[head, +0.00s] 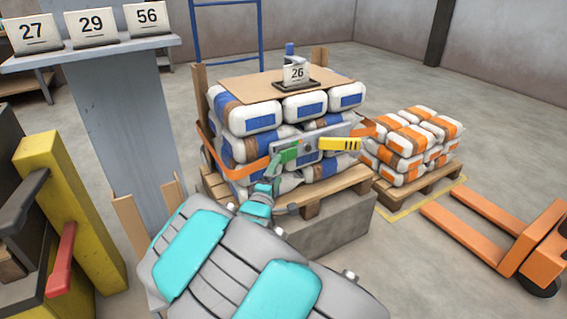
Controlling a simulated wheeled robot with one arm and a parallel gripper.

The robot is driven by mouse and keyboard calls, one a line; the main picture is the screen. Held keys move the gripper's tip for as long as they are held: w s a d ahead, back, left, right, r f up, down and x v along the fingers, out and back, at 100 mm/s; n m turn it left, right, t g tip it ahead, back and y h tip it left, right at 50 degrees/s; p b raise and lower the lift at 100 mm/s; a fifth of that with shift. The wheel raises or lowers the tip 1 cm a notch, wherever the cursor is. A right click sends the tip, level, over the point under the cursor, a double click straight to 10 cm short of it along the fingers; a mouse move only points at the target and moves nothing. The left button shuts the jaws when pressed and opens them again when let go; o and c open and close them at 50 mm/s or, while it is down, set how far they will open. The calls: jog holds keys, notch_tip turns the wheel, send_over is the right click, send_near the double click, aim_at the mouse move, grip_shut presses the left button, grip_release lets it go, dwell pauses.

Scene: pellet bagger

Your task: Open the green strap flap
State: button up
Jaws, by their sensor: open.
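The green strap flap (288,156) sits on the left part of a grey buckle plate (307,147). The plate is on the orange strap (247,166) that runs around the front of the bag stack. A yellow piece with black stripes (340,144) is at the plate's right end. My gripper (270,176) is open, just below and left of the green flap. Its fingertips are small and partly merge with the flap, so I cannot tell whether they touch it. My arm hides the area below.
White and blue bags (250,119) are stacked on a wooden pallet (338,191) on a grey block (330,229). A number 26 card (296,74) stands on top. Orange-banded bags (411,139) and an orange pallet jack (490,240) are right. A yellow post (66,200) and grey column (125,130) are left.

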aim_at(284, 159)
jog(key=shift+w+d, duration=0.25)
jog(key=shift+w, duration=1.05)
jog(key=shift+w+d, duration=0.2)
jog(key=shift+w, duration=1.1)
jog(key=shift+c, duration=0.2)
grip_shut()
jog(key=shift+d+f, duration=0.1)
